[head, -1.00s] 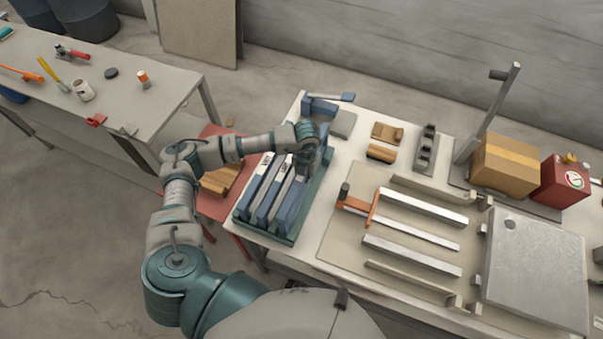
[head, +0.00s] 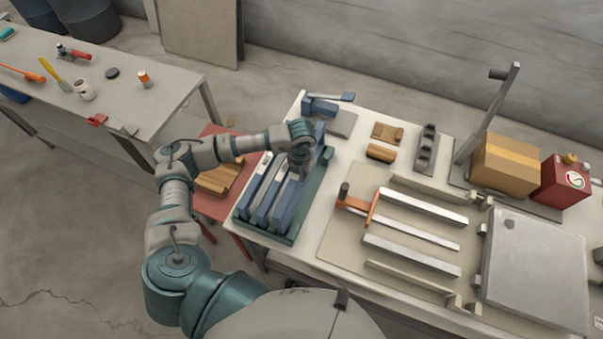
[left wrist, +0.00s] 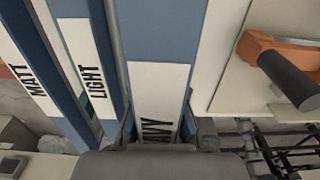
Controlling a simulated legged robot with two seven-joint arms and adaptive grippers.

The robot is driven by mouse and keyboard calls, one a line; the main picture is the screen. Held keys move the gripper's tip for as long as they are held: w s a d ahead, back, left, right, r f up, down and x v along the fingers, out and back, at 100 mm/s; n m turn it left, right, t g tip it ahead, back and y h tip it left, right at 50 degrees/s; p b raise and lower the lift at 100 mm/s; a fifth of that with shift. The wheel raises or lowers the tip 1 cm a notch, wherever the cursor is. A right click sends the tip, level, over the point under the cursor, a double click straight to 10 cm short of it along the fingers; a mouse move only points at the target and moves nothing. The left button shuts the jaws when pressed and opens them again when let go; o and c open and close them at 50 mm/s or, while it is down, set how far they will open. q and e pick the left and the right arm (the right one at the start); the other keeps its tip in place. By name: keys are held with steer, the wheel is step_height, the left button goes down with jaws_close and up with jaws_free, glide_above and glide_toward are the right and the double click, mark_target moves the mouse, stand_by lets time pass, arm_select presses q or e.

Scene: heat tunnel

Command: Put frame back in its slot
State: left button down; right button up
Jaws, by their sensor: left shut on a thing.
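My left gripper (head: 299,168) is over the back part of the teal rack (head: 309,203) on the table. It is shut on the rightmost blue frame (head: 284,212). In the left wrist view the gripper's fingers (left wrist: 157,132) sit either side of this frame (left wrist: 163,40), whose white label partly reads "AVY". Two other blue frames stand side by side to its left, one labelled "LIGHT" (left wrist: 84,65), the other (left wrist: 32,72) with a label partly cut off. The held frame's lower edge is hidden, so I cannot tell how deep it sits. My right gripper is out of view.
A blue clamp-like tool (head: 322,106) stands behind the rack.

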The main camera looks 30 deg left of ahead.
arm_select(q)
steer(key=shift+a+f, duration=0.1)
steer(key=shift+a, duration=0.15)
steer(key=c, duration=1.7)
jaws_free()
steer(key=shift+a+f, duration=0.1)
steer(key=shift+c, duration=0.2)
steer(key=o, duration=0.6)
steer(key=shift+a, duration=0.15)
steer(key=shift+c, duration=0.2)
steer(key=shift+d, duration=0.2)
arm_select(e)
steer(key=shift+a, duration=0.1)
arm_select(q)
steer(key=o, duration=0.5)
steer(key=shift+d, duration=0.2)
steer(key=shift+a, duration=0.15)
